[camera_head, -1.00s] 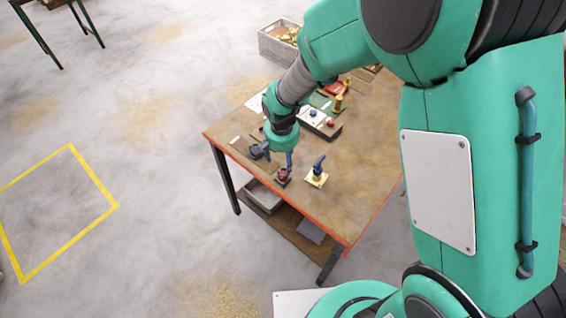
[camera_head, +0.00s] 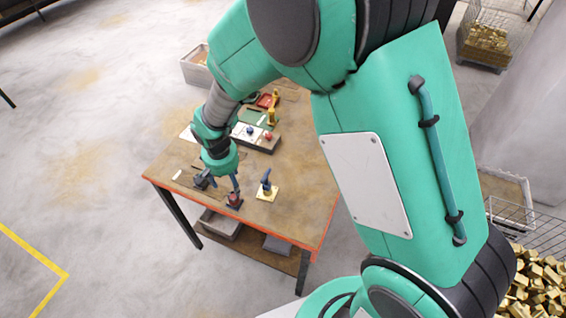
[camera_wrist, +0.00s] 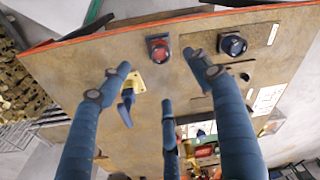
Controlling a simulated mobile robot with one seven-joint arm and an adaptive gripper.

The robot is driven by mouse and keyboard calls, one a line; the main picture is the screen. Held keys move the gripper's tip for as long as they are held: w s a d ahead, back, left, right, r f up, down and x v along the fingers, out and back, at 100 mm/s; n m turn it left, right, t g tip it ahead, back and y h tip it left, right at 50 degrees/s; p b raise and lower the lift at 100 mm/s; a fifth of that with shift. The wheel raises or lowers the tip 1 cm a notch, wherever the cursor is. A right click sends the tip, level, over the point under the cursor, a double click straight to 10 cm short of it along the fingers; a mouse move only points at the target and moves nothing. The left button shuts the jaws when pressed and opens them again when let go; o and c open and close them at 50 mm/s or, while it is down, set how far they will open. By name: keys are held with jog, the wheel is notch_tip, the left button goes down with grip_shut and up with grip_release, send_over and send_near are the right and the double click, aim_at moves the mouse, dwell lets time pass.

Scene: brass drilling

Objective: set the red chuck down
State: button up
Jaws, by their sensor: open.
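The red chuck (camera_head: 234,201) stands on the worktable (camera_head: 300,165) near its front edge. In the wrist view the red chuck (camera_wrist: 158,48) shows beyond the fingertips, with a clear gap in the picture between it and the fingers. My gripper (camera_wrist: 158,74) is open, its blue fingers spread and nothing between them. In the head view my gripper (camera_head: 219,184) hangs over the near left part of the table, just beside and above the chuck. The exact height of the fingertips over the table is hard to tell.
A yellow plate with a blue piece (camera_head: 266,191) stands right of the chuck. A dark round fixture (camera_wrist: 232,44) is on its other side. Bare tabletop lies right of the yellow plate.

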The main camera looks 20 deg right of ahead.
jog(key=s+d+r+t, duration=0.1)
jog(key=s+d+r, duration=0.2)
jog(key=r, duration=0.4)
jog(key=s+d+r, duration=0.2)
jog(key=d+r, duration=0.1)
jog(key=r, duration=0.4)
jog(key=s+d+r+t, duration=0.1)
jog(key=s+d+r, duration=0.25)
jog(key=r, duration=0.35)
jog(key=s+d+r+n+t, duration=0.1)
jog(key=s+d+r, duration=0.2)
jog(key=s+r, duration=0.2)
jog(key=s+d+r+n+t, duration=0.1)
jog(key=s+d+r, duration=0.3)
jog(key=s, duration=0.7)
jog(key=shift+s+d+r, duration=0.15)
jog(key=shift+r, duration=0.8)
jog(key=shift+f, duration=0.1)
notch_tip(320, 180, down, 4)
jog(key=b, duration=0.4)
